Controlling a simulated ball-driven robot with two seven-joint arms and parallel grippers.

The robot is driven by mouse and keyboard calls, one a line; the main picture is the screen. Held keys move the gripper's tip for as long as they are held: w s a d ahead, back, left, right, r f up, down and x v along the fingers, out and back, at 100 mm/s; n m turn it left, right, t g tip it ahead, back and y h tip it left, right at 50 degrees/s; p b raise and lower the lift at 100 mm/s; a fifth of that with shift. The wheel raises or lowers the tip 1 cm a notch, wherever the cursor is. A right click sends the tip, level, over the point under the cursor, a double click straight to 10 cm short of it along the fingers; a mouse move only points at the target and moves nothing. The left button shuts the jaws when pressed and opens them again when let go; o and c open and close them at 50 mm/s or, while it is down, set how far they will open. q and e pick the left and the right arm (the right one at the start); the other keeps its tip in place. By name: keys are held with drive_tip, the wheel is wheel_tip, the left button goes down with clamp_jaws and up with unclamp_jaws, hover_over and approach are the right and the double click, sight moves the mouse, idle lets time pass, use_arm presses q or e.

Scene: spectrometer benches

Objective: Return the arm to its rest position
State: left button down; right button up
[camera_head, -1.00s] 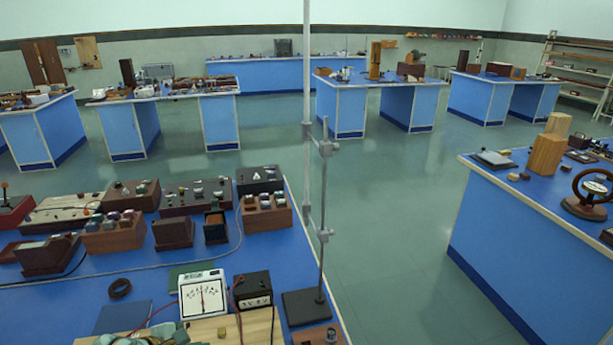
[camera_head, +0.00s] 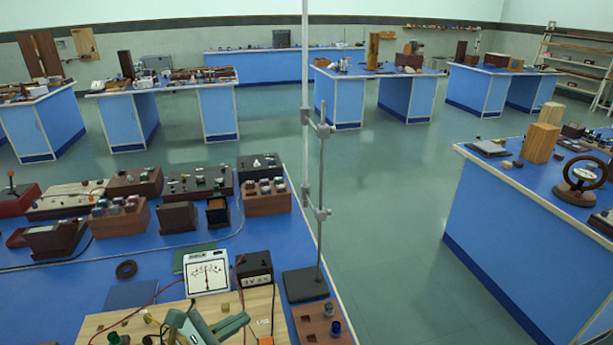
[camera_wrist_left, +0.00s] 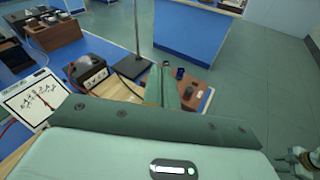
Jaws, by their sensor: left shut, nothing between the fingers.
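My left gripper (camera_head: 225,326) is pale green and shows at the bottom of the head view, over the wooden board (camera_head: 262,300) at the front of the blue bench. It is shut with nothing held. In the left wrist view its fingers (camera_wrist_left: 163,82) point away, together, with the board and a brown block behind them.
A white meter (camera_head: 207,272) and a black meter box (camera_head: 254,269) stand just beyond the board. A tall retort stand (camera_head: 304,285) and a brown block with knobs (camera_head: 322,322) are to the right. Open floor (camera_head: 390,250) separates this bench from the right bench (camera_head: 520,235).

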use_arm(q)
drive_tip(key=a+r+n+t+y, duration=0.3)
drive_tip(key=r+n+t+y, duration=0.35)
drive_tip(key=n, duration=0.85)
drive_tip(key=s+a+n+y, duration=0.4)
drive_tip(key=a+n+y, duration=0.35)
drive_tip(key=n, duration=0.55)
drive_tip(key=s+a+f+n+g+y, duration=0.1)
drive_tip(key=s+a+f+n+g, duration=0.2)
drive_tip(key=s+f+n+g, duration=0.4)
drive_tip(key=s+a+f+n+g, duration=0.25)
drive_tip(key=s+n+g, duration=0.2)
drive_tip(key=s, duration=0.35)
drive_tip(key=s+d+f+g+h+b, duration=0.1)
drive_tip(key=s+d+f, duration=0.1)
drive_tip(key=f, duration=1.2)
drive_tip(key=s+d+f+g+h+b, duration=0.1)
drive_tip(key=s+d+f+h, duration=0.15)
drive_tip(key=f, duration=1.25)
drive_tip(key=s+f+n+g, duration=0.3)
drive_tip(key=s+f, duration=1.2)
drive_tip(key=s, duration=0.4)
drive_tip(key=shift+s+h+b, duration=0.2)
drive_tip(key=shift+h+b, duration=0.15)
drive_tip(key=shift+b, duration=0.05)
drive_tip(key=shift+f, duration=0.1)
